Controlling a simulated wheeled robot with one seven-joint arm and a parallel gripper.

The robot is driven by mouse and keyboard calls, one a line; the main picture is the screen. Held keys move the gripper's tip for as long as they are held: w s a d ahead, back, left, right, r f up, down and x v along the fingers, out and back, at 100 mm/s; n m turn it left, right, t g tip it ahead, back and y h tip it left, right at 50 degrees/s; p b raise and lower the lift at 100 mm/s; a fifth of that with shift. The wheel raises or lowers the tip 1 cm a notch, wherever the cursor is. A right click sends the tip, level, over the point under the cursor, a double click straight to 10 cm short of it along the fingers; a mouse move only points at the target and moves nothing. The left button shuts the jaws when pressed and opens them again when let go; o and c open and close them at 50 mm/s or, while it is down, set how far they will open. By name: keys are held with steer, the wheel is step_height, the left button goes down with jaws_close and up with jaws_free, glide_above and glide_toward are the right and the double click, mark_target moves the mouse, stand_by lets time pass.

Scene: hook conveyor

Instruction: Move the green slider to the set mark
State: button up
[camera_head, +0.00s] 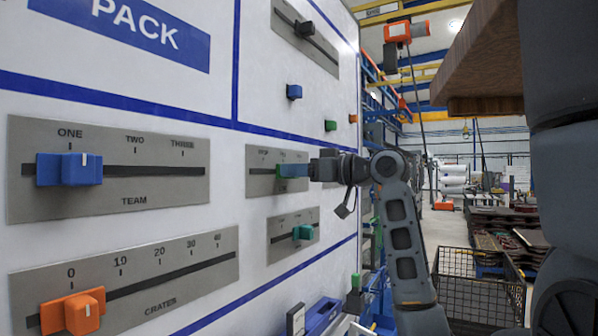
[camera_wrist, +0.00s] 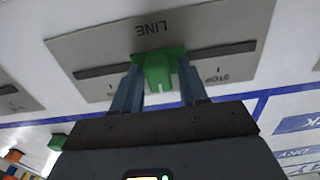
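The green slider (camera_wrist: 157,72) sits on a slot in a grey plate (camera_wrist: 235,30) labelled LINE, upside down in the wrist view. A tick labelled STOP is on the right there, and another tick shows left of the slider. The slider stands between them; any tick behind it is hidden. My gripper (camera_wrist: 160,92) has one blue finger on each side of the slider's knob. I cannot tell whether both fingers press on it. In the head view my gripper (camera_head: 294,171) reaches in from the right and mostly hides the slider on its plate (camera_head: 258,187).
The white panel also holds a TEAM slider (camera_head: 70,169) in blue, a CRATES slider (camera_head: 72,312) in orange, and another green slider (camera_head: 303,232) just below my gripper. Blue (camera_head: 294,92) and green (camera_head: 330,125) knobs stick out above.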

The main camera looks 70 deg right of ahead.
steer(key=shift+o, duration=0.6)
steer(key=shift+s, duration=0.1)
steer(key=shift+s, duration=0.1)
steer(key=b+v, duration=0.1)
steer(key=v, duration=0.6)
steer(key=shift+s, duration=0.3)
